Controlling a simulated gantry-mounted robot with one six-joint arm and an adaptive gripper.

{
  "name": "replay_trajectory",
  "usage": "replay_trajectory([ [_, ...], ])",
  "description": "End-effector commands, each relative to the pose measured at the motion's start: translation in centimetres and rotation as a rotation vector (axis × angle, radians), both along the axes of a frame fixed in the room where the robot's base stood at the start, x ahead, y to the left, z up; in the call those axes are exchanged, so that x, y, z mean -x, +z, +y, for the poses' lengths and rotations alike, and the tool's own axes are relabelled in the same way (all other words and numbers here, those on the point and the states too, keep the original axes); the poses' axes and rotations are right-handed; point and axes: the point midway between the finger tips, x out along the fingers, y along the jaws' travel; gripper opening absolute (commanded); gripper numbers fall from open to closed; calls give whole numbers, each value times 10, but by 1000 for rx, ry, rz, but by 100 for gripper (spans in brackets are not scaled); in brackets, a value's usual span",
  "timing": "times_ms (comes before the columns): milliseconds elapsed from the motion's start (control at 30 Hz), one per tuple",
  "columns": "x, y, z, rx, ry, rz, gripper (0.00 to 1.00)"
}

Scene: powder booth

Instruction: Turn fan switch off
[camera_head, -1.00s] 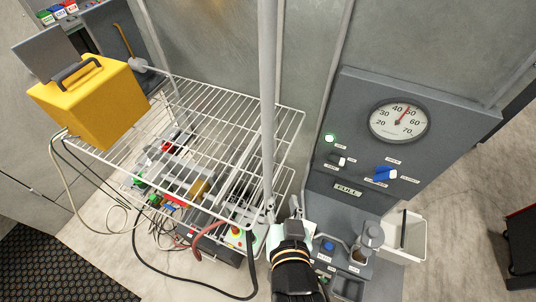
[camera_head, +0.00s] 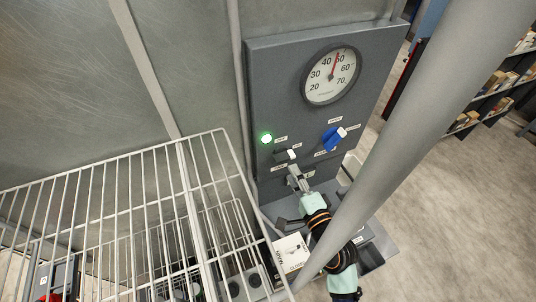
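The grey control panel (camera_head: 278,80) stands upright with a round gauge (camera_head: 332,75) whose red needle points near 50. A green lamp (camera_head: 266,138) glows at its left. Below it is a small dark switch (camera_head: 283,156) with a pale tip pointing right. A blue switch (camera_head: 332,139) with a white tip sits further right. The labels are too small to read, so I cannot tell which is the fan switch. My gripper (camera_head: 294,172) is just below the dark switch, near or touching it. I cannot tell whether its fingers are open, and they partly hide the panel's lower area.
A wire rack (camera_head: 150,160) fills the lower left, close to my arm. A thick grey pole (camera_head: 415,110) crosses the right side in front of my arm. A white box (camera_head: 291,252) lies below the panel. Shelves (camera_head: 500,80) stand far right, with open floor before them.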

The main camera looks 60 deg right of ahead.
Motion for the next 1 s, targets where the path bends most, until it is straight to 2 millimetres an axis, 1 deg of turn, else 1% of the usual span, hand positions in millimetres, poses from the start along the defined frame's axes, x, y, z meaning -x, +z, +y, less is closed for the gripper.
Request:
replay_trajectory([
  [300, -44, 2, -34, 4, 4, 2, 39],
  [400, -54, 1, -42, 3, 4, 3, 39],
  [533, -59, 1, -47, 3, 3, 3, 39],
  [733, -59, 1, -46, 3, 3, 3, 39],
  [767, -59, 1, -46, 3, 3, 3, 35],
  [900, -59, 1, -46, 3, 3, 4, 12],
  [967, -59, 1, -46, 3, 3, 4, 2],
  [1000, -59, 1, -46, 3, 3, 4, 0],
])
